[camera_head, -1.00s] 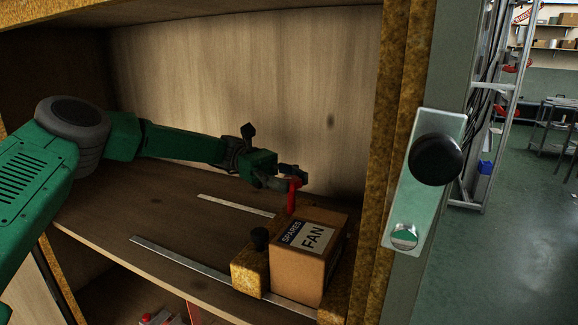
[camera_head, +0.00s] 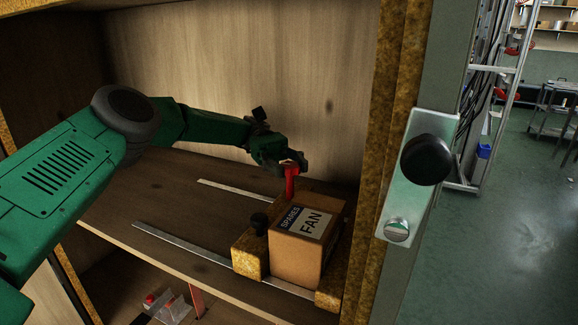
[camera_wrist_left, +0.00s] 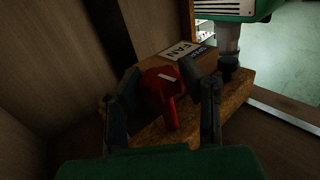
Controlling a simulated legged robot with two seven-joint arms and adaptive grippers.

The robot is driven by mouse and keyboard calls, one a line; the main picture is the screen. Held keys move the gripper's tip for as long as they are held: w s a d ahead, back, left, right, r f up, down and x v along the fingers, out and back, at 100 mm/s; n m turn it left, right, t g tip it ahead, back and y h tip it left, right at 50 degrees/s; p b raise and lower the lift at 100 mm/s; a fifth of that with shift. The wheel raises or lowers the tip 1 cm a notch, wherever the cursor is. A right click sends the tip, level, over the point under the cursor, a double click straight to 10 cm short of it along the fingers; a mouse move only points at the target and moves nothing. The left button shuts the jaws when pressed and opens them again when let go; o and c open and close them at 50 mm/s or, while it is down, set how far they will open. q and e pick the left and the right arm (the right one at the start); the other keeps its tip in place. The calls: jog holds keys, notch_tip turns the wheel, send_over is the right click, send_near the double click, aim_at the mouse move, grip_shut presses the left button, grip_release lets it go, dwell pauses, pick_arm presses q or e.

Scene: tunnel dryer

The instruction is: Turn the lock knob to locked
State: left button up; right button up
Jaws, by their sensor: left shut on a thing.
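A red knob with a lever-like grip (camera_head: 291,186) stands behind the cardboard box inside the wooden cabinet. In the left wrist view the red knob (camera_wrist_left: 165,92) has a pale mark on its face, and its grip points down the picture. My left gripper (camera_head: 291,164) reaches in from the left and is shut on the red knob. Its fingers (camera_wrist_left: 166,100) flank the knob in the left wrist view. On the door edge, a pale plate carries a black round knob (camera_head: 426,158) and a small silver slotted disc (camera_head: 397,229). My right gripper is not in view.
The "SPARES FAN" box (camera_head: 309,245) sits close in front of the red knob, beside a yellowish block (camera_head: 249,256) with a small black knob (camera_head: 260,223). Metal strips (camera_head: 190,248) lie on the shelf. The left part of the shelf is clear.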

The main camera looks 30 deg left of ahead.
aim_at(290, 162)
pick_arm(q)
jog(key=o, duration=0.8)
jog(key=shift+w, duration=0.1)
jog(key=o, duration=0.4)
jog(key=shift+w+f, duration=0.1)
jog(key=shift+w, duration=0.05)
notch_tip(290, 162, up, 10)
jog(key=shift+a+f, duration=0.1)
